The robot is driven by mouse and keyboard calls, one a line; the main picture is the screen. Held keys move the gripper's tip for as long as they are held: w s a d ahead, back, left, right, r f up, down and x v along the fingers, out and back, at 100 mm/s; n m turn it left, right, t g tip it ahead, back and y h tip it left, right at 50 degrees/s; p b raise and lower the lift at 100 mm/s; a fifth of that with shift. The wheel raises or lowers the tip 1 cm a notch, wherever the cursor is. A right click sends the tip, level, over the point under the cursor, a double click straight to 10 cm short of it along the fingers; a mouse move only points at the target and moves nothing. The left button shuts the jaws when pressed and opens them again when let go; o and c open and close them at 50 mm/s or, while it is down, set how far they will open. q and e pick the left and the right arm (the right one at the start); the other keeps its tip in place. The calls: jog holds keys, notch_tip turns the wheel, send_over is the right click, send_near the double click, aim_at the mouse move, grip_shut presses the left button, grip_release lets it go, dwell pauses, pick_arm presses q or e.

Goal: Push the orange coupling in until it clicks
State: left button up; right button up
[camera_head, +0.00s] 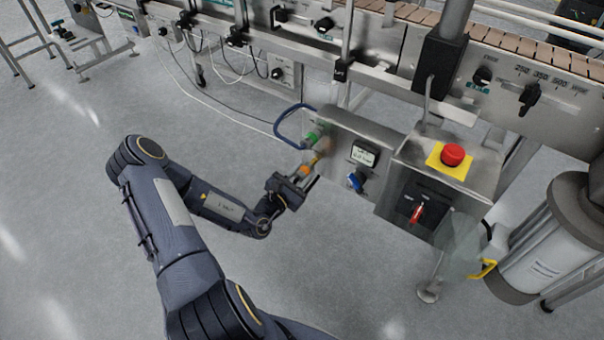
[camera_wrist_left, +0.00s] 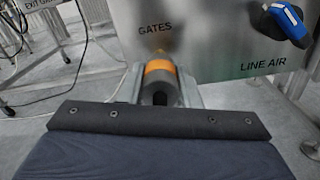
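The orange coupling (camera_wrist_left: 160,76) has an orange band and a dark round end facing my left wrist camera. A brass-coloured part shows beyond it, in front of the panel marked GATES (camera_wrist_left: 155,29). In the head view the orange coupling (camera_head: 304,170) is at the left end of the steel panel, below a green fitting (camera_head: 312,137). My left gripper (camera_head: 305,178) reaches it from the front left. In the left wrist view its two fingers lie close along both sides of the coupling and appear shut on it. The coupling's seating depth cannot be told. My right gripper is out of view.
A red emergency button (camera_head: 453,154) and red switch (camera_head: 416,212) are farther right.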

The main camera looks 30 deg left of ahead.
aim_at(298, 178)
pick_arm(q)
grip_shut()
jog(key=shift+w+d+r, duration=0.1)
jog(key=shift+w, duration=0.25)
jog(key=w+p, duration=0.1)
jog(key=w, duration=0.1)
jog(key=shift+w+p, duration=0.3)
jog(key=shift+o, duration=1.8)
grip_release()
jog(key=o, duration=0.5)
jog(key=shift+w, duration=0.1)
jog(key=shift+c, duration=0.2)
jog(key=s, duration=0.2)
jog(key=s+p, duration=0.1)
jog(key=s, duration=0.2)
jog(key=s+p, duration=0.1)
jog(key=s, duration=0.2)
jog(key=shift+a, duration=0.25)
